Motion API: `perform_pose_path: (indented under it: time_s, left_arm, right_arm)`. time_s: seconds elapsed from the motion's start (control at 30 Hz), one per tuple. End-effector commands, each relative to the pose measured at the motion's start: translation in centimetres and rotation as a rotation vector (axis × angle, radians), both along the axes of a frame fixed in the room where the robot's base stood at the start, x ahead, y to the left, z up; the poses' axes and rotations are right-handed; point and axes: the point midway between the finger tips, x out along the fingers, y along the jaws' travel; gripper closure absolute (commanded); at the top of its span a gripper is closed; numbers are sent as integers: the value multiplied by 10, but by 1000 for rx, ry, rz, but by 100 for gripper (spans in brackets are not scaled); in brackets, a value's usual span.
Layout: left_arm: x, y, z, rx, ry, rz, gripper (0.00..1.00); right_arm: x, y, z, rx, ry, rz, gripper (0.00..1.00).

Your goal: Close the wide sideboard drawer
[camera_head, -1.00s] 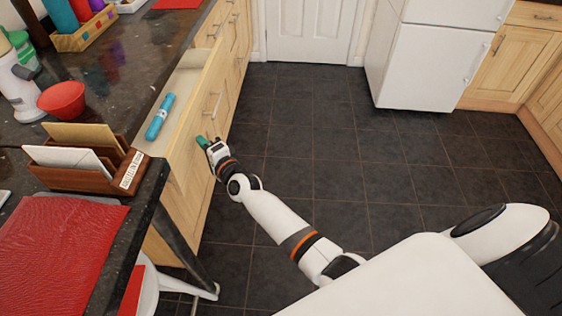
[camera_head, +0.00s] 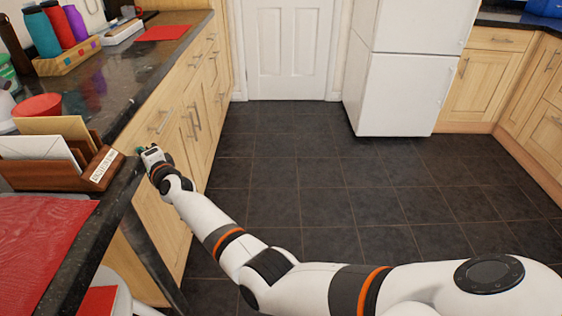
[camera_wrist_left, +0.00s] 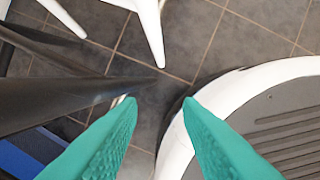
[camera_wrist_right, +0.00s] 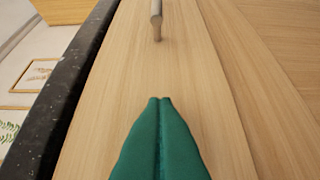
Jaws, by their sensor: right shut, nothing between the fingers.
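The wide sideboard drawer (camera_head: 165,128) is a pale wood front with a bar handle, under the dark countertop at the left. Its front looks about flush with the cabinet, and its inside does not show. My right gripper (camera_head: 141,150) is at the near part of that front, closer to me than the handle (camera_head: 161,121). In the right wrist view its green fingers (camera_wrist_right: 160,100) are shut and empty, pointing at the drawer front (camera_wrist_right: 190,70); I cannot tell whether they touch. My left gripper (camera_wrist_left: 158,100) shows only in the left wrist view, open and empty above the floor.
A dark table leg (camera_head: 152,255) and a white chair (camera_head: 115,290) stand near left. The tiled floor (camera_head: 310,170) is clear.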

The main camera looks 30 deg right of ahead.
Motion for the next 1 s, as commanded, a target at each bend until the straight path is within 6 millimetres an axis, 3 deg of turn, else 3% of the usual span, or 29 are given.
perform_pose_path:
  time_s: [0.33,1.0]
  left_arm:
    - [11,-1,16,-1,-12,2,68]
    - [13,0,19,1,-15,2,68]
  right_arm:
    - [5,7,0,1,0,-1,100]
    - [5,9,4,2,-5,4,100]
